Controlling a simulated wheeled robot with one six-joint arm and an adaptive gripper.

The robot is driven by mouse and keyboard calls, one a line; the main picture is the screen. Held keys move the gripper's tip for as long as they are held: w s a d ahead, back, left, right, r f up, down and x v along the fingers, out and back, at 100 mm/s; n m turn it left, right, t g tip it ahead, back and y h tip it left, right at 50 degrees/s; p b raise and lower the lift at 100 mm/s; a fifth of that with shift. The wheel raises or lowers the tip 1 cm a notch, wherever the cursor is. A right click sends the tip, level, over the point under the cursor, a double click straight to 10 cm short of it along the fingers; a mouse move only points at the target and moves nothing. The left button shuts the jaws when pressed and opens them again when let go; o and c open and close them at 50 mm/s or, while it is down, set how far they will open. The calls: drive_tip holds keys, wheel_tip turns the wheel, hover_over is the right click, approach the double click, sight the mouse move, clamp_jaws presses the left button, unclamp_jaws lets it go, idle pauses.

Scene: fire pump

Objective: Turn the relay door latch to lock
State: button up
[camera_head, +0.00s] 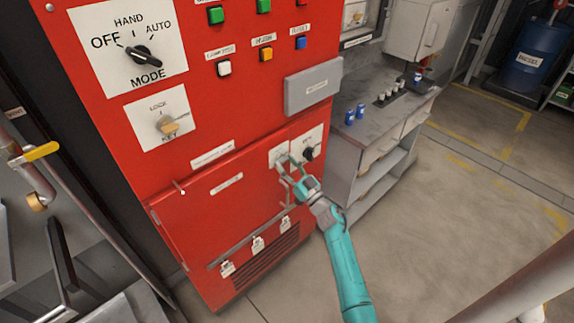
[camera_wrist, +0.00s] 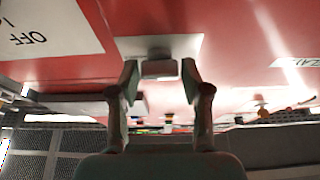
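The red cabinet has a lower door panel (camera_head: 200,220). A small white plate (camera_head: 278,156) sits at the door's upper right, mostly behind my fingers in the head view. In the wrist view a small grey latch (camera_wrist: 159,68) stands out from this plate. My gripper (camera_head: 288,162) is in front of the plate. In the wrist view my gripper (camera_wrist: 159,75) is open, with one finger on each side of the latch. Gaps show between the latch and both fingertips. The latch's turn angle is hard to tell.
A black knob (camera_head: 308,153) on its own white plate is just right of my gripper. A grey box (camera_head: 313,87) juts out above. A key switch (camera_head: 167,125) and mode knob (camera_head: 141,54) are higher left.

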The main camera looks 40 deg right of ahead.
drive_tip(key=c, duration=0.5)
drive_tip(key=shift+n, duration=0.5)
drive_tip(key=n+g+y, duration=0.1)
drive_tip(key=n+y, duration=0.1)
drive_tip(key=n, duration=0.3)
drive_tip(key=n+g+y, duration=0.1)
drive_tip(key=n+y, duration=0.1)
drive_tip(key=n, duration=0.3)
drive_tip(key=n+g+y, duration=0.1)
drive_tip(key=n+y, duration=0.1)
drive_tip(key=n, duration=0.3)
drive_tip(key=shift+d+r+n+g+y, duration=0.25)
drive_tip(key=shift+d+n+g+y, duration=0.05)
drive_tip(key=shift+d+n+g, duration=0.1)
drive_tip(key=n+g, duration=0.2)
drive_tip(key=n, duration=0.3)
drive_tip(key=shift+r+n, duration=0.15)
drive_tip(key=shift+n, duration=0.15)
